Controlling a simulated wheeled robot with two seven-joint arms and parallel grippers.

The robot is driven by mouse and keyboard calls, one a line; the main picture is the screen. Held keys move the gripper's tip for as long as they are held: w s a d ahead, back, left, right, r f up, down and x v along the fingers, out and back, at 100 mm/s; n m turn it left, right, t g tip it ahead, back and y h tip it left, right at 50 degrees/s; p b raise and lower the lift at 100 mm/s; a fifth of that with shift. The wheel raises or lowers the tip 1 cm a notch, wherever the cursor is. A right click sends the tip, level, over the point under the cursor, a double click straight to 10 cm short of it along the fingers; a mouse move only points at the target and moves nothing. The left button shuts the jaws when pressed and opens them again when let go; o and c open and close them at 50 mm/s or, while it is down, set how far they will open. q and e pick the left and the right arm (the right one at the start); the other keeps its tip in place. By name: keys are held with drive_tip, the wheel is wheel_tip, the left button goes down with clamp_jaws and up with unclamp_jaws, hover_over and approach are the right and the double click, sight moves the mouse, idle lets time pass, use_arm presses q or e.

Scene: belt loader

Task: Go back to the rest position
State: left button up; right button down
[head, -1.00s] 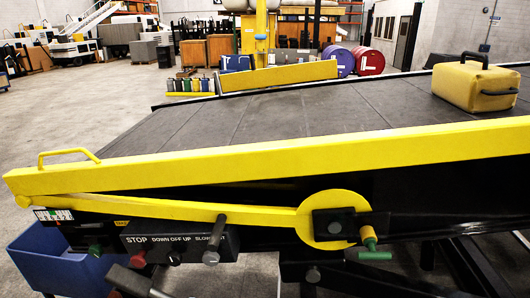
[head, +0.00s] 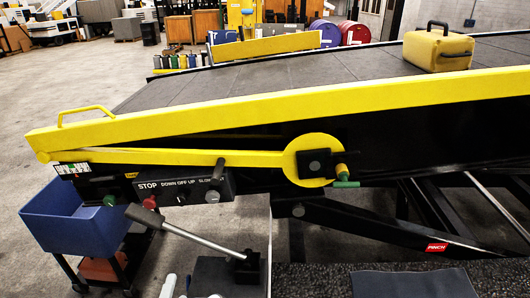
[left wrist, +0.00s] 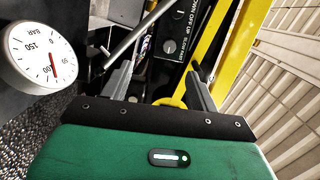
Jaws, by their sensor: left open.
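My left gripper (left wrist: 160,85) shows in the left wrist view with its two grey fingers spread and nothing between them. Its fingers point toward the control panel (left wrist: 175,45) and a yellow bar (left wrist: 217,45), but I cannot tell the distance. In the head view I cannot make out either gripper for sure. The belt loader (head: 300,115) stands in front with its yellow side rail. Its control panel (head: 180,188) carries a red knob and a green knob.
A yellow suitcase (head: 437,48) stands on the belt. A blue bin (head: 75,220) on a cart stands at left. A long grey lever (head: 185,230) slants below the panel. A pressure gauge (left wrist: 40,58) shows in the left wrist view. Open floor lies at far left.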

use_arm(q)
drive_tip(key=s+a+f+n+g+y, duration=0.2)
drive_tip(key=s+a+f+n+g, duration=0.4)
drive_tip(key=f+n, duration=0.25)
drive_tip(key=s+d+f+n+g+h, duration=0.25)
drive_tip(key=s+f+n+g, duration=0.2)
drive_tip(key=s+g, duration=0.35)
wheel_tip(320, 180, down, 31)
drive_tip(key=s, duration=0.2)
drive_tip(key=s+a+f+g, duration=0.1)
drive_tip(key=s+a+f, duration=0.2)
drive_tip(key=s+f, duration=1.5)
drive_tip(key=shift+s+a+f+g, duration=0.2)
drive_tip(key=shift+s+f+g, duration=0.2)
drive_tip(key=shift+f, duration=0.5)
use_arm(e)
drive_tip(key=shift+w, duration=0.2)
use_arm(q)
drive_tip(key=shift+s, duration=0.1)
